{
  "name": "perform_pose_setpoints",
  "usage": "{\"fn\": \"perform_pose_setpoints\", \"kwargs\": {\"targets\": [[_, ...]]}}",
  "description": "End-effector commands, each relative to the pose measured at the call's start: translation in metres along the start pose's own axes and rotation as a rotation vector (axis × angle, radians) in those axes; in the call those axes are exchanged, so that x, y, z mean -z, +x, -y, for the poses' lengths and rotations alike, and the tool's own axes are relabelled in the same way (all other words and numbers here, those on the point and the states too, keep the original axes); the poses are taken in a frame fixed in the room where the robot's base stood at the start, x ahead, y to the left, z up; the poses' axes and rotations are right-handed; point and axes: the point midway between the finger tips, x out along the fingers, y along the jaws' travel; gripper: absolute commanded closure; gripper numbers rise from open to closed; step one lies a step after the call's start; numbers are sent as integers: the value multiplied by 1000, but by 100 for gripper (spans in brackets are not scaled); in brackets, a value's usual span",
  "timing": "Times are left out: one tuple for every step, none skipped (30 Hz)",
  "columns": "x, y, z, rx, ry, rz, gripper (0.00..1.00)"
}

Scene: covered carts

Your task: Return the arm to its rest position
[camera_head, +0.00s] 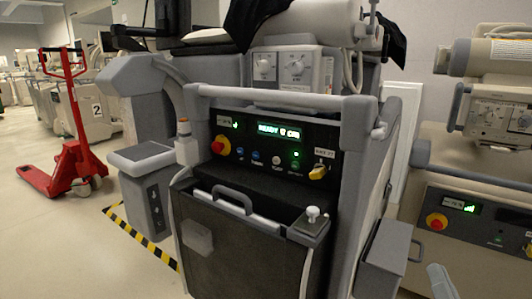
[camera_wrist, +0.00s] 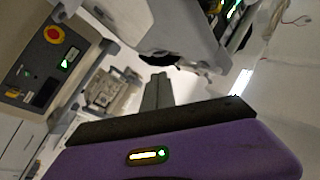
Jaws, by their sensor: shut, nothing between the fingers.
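My gripper (camera_wrist: 158,76) shows in the wrist view, its dark grey fingers together beyond the purple hand with its lit bar. Nothing is between the fingers, and they appear to touch nothing. In the wrist view the scene is tilted, with cart panels around the fingers. In the head view my gripper cannot be made out clearly, and the rest of my arm is mostly out of sight.
A grey cart (camera_head: 270,95) with a lit panel stands in front. A beige cart (camera_head: 470,215) is close on the right. A red pallet jack (camera_head: 68,165) stands at left on open floor (camera_head: 60,240). A red button (camera_wrist: 54,34) shows on a panel in the wrist view.

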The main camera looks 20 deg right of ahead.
Motion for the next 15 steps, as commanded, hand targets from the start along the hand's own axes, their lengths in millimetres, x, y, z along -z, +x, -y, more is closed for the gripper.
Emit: {"fn": "perform_pose_setpoints", "kwargs": {"targets": [[-14, -20, 3, -5, -38, 36, 100], [-20, -30, 5, -6, -64, 50, 100], [-28, -44, 7, -5, -97, 73, 100], [-33, -55, 9, -3, -122, 89, 100], [-38, -66, 12, 0, -146, 107, 100], [-45, -80, 15, 6, -178, 130, 100], [-49, -91, 18, 13, -201, 149, 100], [-53, -101, 20, 21, -223, 168, 100], [-59, -116, 24, 31, -252, 194, 100], [-63, -127, 26, 41, -273, 215, 100], [-66, -138, 29, 51, -293, 235, 100], [-70, -153, 33, 67, -319, 262, 100], [-73, -164, 36, 78, -337, 285, 100], [-76, -175, 38, 91, -355, 307, 100], [-79, -190, 42, 109, -377, 339, 100]]}}
